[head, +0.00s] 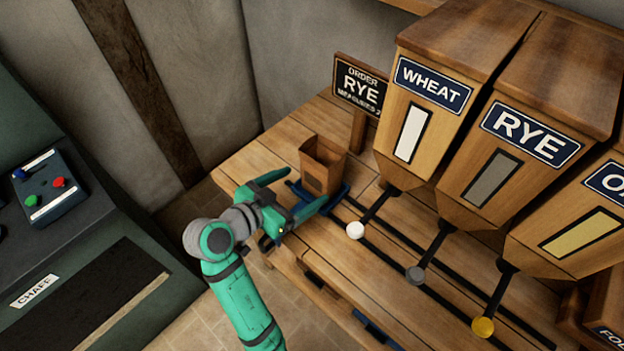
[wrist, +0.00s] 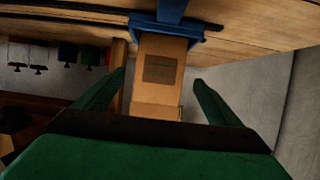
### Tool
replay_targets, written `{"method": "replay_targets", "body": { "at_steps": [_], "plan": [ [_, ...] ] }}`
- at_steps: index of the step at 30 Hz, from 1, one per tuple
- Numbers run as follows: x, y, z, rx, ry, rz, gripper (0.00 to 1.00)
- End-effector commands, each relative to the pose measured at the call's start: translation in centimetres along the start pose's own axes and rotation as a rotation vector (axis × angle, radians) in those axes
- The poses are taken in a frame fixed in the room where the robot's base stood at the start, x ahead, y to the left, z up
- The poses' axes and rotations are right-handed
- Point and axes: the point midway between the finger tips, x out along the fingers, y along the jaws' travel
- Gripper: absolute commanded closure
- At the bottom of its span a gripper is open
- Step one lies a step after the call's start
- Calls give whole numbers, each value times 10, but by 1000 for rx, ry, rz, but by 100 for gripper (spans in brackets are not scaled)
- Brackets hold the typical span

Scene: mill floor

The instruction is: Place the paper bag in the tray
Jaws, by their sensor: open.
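The brown paper bag (head: 322,166) stands upright with its top open, at the left end of the wooden bench. It rests in or on a blue tray (head: 337,200), whose edges show around its base; the wrist view also shows the blue tray (wrist: 169,20). My gripper (head: 300,189) is open, its green fingers pointing toward the bag. In the wrist view the bag (wrist: 160,75) with a dark label lies between and beyond the two spread fingertips (wrist: 160,80). I cannot tell whether either finger touches the bag.
Wheat (head: 432,95) and rye (head: 510,150) bins with knobbed levers stand right of the bag. An order sign (head: 360,85) reading rye stands behind it. A chaff machine (head: 90,270) with coloured buttons is at left. The bench planks in front are partly crossed by dark rails.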

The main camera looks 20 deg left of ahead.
Motion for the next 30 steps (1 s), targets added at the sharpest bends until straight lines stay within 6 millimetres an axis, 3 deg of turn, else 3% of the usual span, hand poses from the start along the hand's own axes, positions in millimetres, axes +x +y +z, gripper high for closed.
{"method": "replay_targets", "body": {
  "at_steps": [3, 9, 30],
  "plan": [
    [-17, -1, 0, 0, 1, -2, 11],
    [-30, 0, 0, 0, 0, 0, 11],
    [-31, 0, 0, 0, 0, 1, 11]
  ]
}}
